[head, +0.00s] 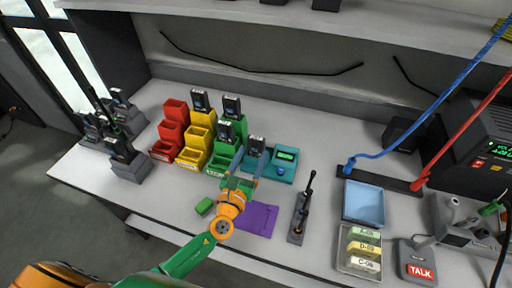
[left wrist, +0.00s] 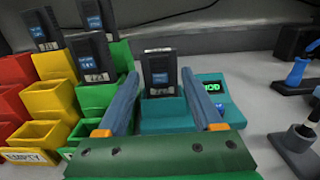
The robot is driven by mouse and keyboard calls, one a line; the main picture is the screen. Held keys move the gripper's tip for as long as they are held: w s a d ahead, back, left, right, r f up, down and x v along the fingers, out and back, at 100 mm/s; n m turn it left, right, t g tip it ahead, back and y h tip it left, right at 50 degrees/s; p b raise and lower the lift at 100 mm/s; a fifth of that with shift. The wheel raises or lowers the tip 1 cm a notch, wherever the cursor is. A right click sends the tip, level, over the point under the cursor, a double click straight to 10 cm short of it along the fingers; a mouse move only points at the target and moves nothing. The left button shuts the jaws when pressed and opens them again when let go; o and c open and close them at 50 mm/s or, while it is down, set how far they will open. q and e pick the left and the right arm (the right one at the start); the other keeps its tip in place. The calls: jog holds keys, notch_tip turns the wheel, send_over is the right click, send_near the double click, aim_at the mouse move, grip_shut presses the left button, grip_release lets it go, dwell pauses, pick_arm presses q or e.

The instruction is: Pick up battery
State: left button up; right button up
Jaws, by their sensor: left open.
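A black battery with a blue label (head: 257,145) stands upright in the teal charger (head: 284,178), which has a lit green display. In the left wrist view the battery (left wrist: 160,72) shows between the two blue fingers of my left gripper (left wrist: 163,100). My left gripper (head: 246,163) is open, with one finger on each side of the battery; I cannot tell whether either finger touches it. Other similar batteries stand in the yellow bins (head: 200,117) and green bins (head: 222,161). My right gripper is not in view.
Red bins (head: 170,136) stand left of the yellow ones. Radios in grey holders (head: 130,168) are at the far left. A blue tray (head: 363,202) is at right.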

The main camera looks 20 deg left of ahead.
pick_arm(q)
jog(key=shift+w+f, duration=0.15)
jog(key=shift+w, duration=0.45)
jog(key=shift+w+f, duration=0.1)
jog(key=shift+w, duration=0.05)
jog(key=shift+s, duration=0.25)
jog(key=c, duration=1)
jog(key=shift+w, duration=0.15)
grip_shut()
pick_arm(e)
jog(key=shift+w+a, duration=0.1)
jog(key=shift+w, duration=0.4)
pick_arm(q)
jog(key=shift+r, duration=0.25)
jog(key=s+r+p, duration=0.6)
jog(key=s+r, duration=0.6)
jog(key=s, duration=0.2)
jog(key=shift+d+r, duration=0.3)
jog(key=shift+r, duration=0.05)
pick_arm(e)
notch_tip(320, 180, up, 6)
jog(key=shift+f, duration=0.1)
